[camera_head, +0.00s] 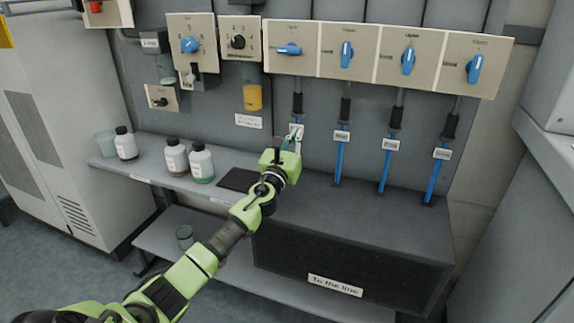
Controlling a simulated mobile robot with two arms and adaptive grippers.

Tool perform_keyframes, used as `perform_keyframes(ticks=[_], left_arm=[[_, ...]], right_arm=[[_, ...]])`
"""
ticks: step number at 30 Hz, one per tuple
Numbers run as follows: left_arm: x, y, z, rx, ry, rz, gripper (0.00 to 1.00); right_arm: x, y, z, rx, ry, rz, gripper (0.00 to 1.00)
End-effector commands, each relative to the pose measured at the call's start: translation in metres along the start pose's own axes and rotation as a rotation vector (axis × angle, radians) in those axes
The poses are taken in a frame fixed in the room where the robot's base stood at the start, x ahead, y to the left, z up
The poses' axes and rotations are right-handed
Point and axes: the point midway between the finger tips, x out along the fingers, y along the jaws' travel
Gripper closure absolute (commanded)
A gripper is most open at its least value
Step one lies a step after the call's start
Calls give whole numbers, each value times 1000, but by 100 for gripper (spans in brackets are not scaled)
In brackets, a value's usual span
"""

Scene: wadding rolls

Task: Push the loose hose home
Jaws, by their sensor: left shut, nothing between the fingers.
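Several blue hoses hang below a row of cream valve panels, with dark sleeves at their tops and white tags. The leftmost hose (297,121) is mostly hidden behind my left gripper (293,135). The gripper is shut and empty, its fingertips at or just in front of that hose's tag; I cannot tell if they touch. The second hose (339,162), third hose (385,170) and fourth hose (433,182) run down to the grey bench box. I cannot tell from here which hose sits loose. My right gripper is out of view.
The leftmost blue handle (288,49) lies sideways; the other blue handles stand about upright. Bottles (201,163) and a cup (105,143) stand on the shelf at left. A dark flat pad (238,180) lies beside my wrist. The box top (350,205) is clear.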

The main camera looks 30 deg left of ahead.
Motion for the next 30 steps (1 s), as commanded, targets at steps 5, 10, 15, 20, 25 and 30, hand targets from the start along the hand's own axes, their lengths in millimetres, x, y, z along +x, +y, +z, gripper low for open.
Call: perform_keyframes(ticks=[5,10,15,20,25,30], left_arm=[[-2,3,-10,1,1,0,100],[-15,4,-12,3,4,-3,100],[-44,4,-12,1,5,-3,100],[-72,4,-12,2,4,-2,100],[-93,4,-12,0,4,-1,100],[-102,4,-12,1,2,-1,100]], right_arm=[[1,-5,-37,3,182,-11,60],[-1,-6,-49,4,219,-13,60],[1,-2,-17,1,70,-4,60],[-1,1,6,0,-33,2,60],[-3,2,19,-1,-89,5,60],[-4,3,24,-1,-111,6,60]])
